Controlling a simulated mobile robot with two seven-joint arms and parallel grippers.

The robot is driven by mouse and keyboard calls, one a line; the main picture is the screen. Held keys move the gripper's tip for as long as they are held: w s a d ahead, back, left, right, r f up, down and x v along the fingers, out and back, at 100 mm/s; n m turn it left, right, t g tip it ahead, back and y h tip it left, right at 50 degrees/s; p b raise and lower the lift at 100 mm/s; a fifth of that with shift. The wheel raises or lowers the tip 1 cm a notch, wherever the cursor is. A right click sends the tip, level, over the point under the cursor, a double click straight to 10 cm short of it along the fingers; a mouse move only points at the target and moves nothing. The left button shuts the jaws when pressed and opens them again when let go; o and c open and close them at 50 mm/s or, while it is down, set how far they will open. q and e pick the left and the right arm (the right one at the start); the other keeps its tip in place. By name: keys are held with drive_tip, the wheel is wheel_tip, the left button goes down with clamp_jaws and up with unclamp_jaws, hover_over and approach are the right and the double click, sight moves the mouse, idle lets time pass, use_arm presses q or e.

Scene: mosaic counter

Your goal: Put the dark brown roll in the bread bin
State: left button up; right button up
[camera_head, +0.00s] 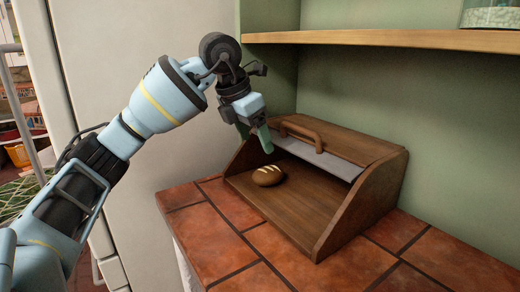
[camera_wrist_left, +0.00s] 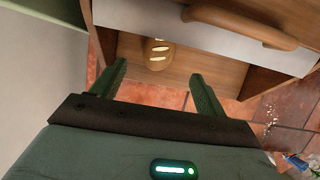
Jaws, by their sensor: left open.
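The dark brown roll (camera_head: 268,176), with pale score marks, lies on the floor of the wooden bread bin (camera_head: 326,236), near its open front left side. The bin's lid with its curved handle (camera_head: 302,131) is raised. My left gripper (camera_head: 265,140) is above the roll, at the bin's left side. The fingers are apart and hold nothing. My right gripper is not in view.
The bin stands on a red tiled counter (camera_head: 215,250), with clear tiles in front. A wooden shelf (camera_head: 400,38) is above the bin. A pale tall cabinet or fridge (camera_head: 130,60) stands to the left.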

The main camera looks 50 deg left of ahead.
use_arm(q)
drive_tip(key=v, duration=0.2)
drive_tip(key=shift+s+r, duration=0.1)
drive_tip(key=shift+r, duration=0.15)
